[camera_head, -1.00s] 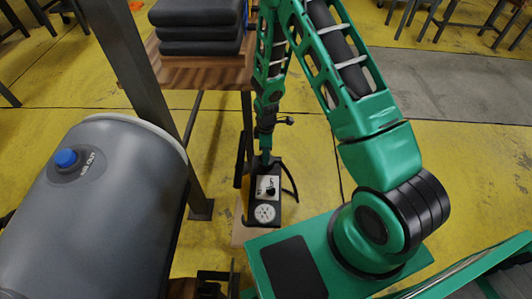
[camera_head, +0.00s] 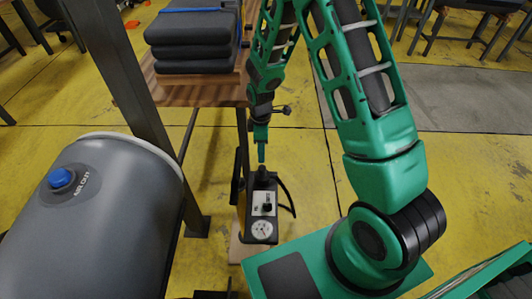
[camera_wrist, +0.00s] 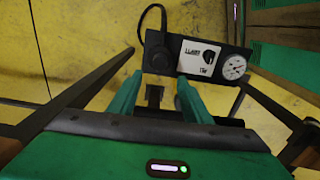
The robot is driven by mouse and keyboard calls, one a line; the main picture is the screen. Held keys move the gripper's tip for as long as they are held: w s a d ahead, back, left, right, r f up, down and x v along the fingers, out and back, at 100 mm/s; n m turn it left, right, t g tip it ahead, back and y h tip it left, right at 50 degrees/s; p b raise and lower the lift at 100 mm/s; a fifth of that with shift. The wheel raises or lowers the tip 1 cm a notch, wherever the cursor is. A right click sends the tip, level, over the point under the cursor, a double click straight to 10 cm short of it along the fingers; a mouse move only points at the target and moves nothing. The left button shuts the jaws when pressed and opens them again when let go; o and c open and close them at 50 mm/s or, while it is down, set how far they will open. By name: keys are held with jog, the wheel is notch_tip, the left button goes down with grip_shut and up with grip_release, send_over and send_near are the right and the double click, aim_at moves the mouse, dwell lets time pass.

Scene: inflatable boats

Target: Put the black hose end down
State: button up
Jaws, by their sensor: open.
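The black hose (camera_wrist: 149,10) is a short loop at the pump (camera_wrist: 203,58), a black box with a white label and a round gauge. In the head view the hose (camera_head: 289,196) curves along the pump's right side, and the pump (camera_head: 263,210) stands low by the table leg. I cannot clearly make out the hose's free end; a dark upright piece (camera_wrist: 158,58) is at the pump's near end, just beyond my fingertips. My gripper (camera_wrist: 160,82) is open, with its green fingers apart. In the head view my gripper (camera_head: 262,153) points down just above the pump's far end.
A grey inflated boat tube (camera_head: 105,225) with a blue valve cap (camera_head: 62,179) lies at the left. A wooden table (camera_head: 195,88) bears a stack of dark folded pads (camera_head: 193,40). Its metal legs stand close to the pump. Yellow floor (camera_head: 310,160) to the right is clear.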

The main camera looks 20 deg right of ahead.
jog(key=s+d+r+m, duration=0.5)
jog(key=d+r, duration=0.2)
jog(key=r, duration=0.3)
jog(key=s+d+r+m, duration=0.4)
jog(key=s+d+r, duration=0.15)
jog(key=r, duration=0.35)
jog(key=s+d+r+m, duration=0.2)
jog(key=s+r+m, duration=0.3)
jog(key=s, duration=0.5)
jog(key=s+d+r+m, duration=0.3)
jog(key=s+r+m, duration=0.3)
jog(key=s, duration=0.5)
jog(key=shift+d, duration=0.15)
jog(key=shift+w+f, duration=0.25)
jog(key=shift+w, duration=0.45)
